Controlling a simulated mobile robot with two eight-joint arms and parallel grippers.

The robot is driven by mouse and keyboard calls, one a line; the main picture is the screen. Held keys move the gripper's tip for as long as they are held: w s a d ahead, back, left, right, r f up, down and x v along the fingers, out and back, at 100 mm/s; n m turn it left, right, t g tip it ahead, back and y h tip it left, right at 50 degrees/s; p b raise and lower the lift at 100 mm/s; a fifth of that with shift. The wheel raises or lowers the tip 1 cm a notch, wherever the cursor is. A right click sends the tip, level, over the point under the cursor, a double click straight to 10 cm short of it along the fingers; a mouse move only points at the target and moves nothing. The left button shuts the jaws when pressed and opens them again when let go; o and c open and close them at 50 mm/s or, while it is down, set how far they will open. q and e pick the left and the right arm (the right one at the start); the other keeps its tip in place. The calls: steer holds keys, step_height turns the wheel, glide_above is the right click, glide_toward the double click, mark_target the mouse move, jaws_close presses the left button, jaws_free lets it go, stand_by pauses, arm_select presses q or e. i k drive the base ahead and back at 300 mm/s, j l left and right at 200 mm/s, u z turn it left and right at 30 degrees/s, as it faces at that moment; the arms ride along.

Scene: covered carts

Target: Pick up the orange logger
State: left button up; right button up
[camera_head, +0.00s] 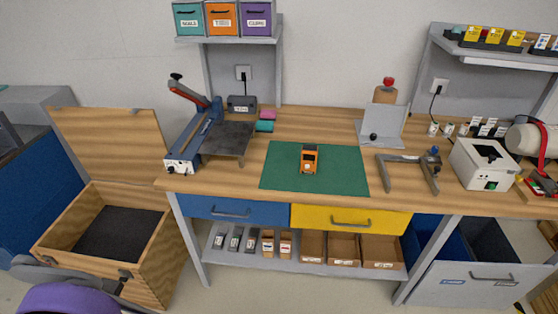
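A small orange logger (309,159) with a dark top stands on a green mat (283,176) in the middle of the wooden workbench (385,205). Nothing touches it and nothing covers it. Neither of my grippers shows in the head view.
A blue lever device (195,140) with a dark plate stands left of the mat. A grey U-shaped frame (384,159) and a white box machine (482,163) stand right. Below are blue and yellow drawers (310,217). An open wooden crate (162,253) stands left on the floor.

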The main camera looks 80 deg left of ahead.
mark_target(309, 152)
steer(key=u, duration=2.65)
steer(key=i+j, duration=0.15)
steer(key=i, duration=0.55)
steer(key=l+z, duration=0.05)
